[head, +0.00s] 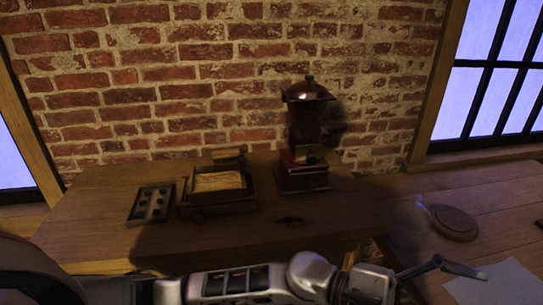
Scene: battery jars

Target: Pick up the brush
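I cannot identify the brush for certain. A small dark thing (291,221) lies on the wooden bench top, too dim to make out. A small brown block (228,155) sits at the back edge of a wooden tray filled with pale grainy material. My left gripper (468,271) is at the lower right, at the end of my arm that crosses the bottom of the head view. One dark bent finger shows, pointing right; whether it is open or shut is unclear. It is well right of both things. My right gripper is out of view.
The tray (188,203) stands beside a dark plate with several holes (151,203). A tall dark red wooden device (305,130) stands against the brick wall. At right are a glass jar (408,218), a round wooden lid (454,222) and a pale sheet (500,286).

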